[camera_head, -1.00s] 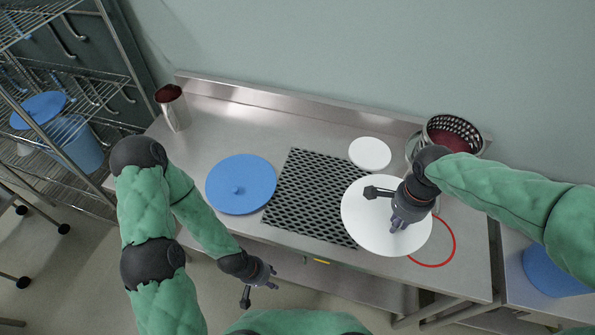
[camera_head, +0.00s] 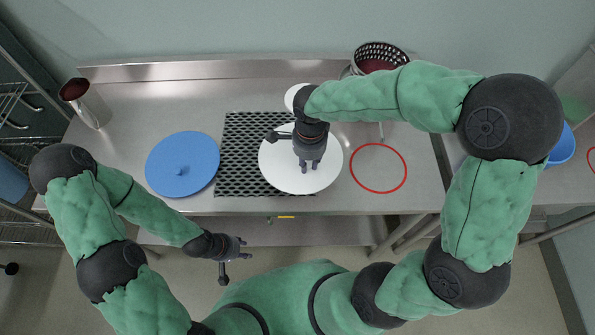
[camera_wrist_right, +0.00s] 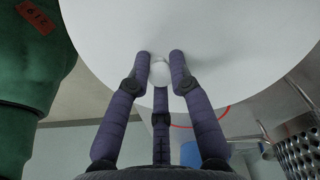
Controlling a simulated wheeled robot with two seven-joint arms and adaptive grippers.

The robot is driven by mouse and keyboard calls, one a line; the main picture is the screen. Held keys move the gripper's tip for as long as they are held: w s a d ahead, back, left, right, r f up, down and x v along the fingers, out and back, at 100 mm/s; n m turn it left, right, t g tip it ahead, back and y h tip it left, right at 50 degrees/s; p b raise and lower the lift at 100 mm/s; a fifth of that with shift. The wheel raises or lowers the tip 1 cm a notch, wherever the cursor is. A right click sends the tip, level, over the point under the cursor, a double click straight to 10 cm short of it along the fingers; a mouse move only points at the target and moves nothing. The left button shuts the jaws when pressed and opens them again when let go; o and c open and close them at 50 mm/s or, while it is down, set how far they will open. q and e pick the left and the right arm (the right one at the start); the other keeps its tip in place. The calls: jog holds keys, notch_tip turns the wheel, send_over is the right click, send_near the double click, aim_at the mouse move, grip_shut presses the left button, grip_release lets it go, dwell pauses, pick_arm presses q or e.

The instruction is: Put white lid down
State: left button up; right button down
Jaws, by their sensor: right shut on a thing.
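A large round white lid (camera_head: 277,172) is over the right part of the black mesh mat in the head view. My right gripper (camera_head: 309,166) is above it, shut on its small white knob (camera_wrist_right: 159,72), which shows between the dark fingers in the wrist view. The lid's underside is hidden, so I cannot tell whether it touches the mat. A red ring (camera_head: 378,146) lies on the steel table, fully uncovered, right of the lid. My left gripper (camera_head: 234,262) is open and empty, in front of the table.
The black mesh mat (camera_head: 236,150) lies mid-table, with a blue lid (camera_head: 183,165) to its left. A smaller white disc (camera_head: 292,98) is behind, partly hidden by my right arm. A colander (camera_head: 380,55) stands at the back right and a metal vessel (camera_head: 86,102) at the back left.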

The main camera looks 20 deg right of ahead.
aim_at(299, 166)
jog(key=f, duration=0.1)
jog(key=w+a+f, duration=0.1)
jog(key=a+f, duration=0.1)
jog(key=shift+w+a+f+b, duration=0.1)
jog(key=shift+w+f+b, duration=0.05)
jog(key=shift+w+b, duration=0.2)
jog(key=shift+f+b, duration=0.55)
jog(key=shift+f, duration=1.05)
jog(key=shift+a+f, duration=0.1)
jog(key=c, duration=1.1)
grip_release()
notch_tip(299, 166, up, 12)
jog(key=p, duration=0.3)
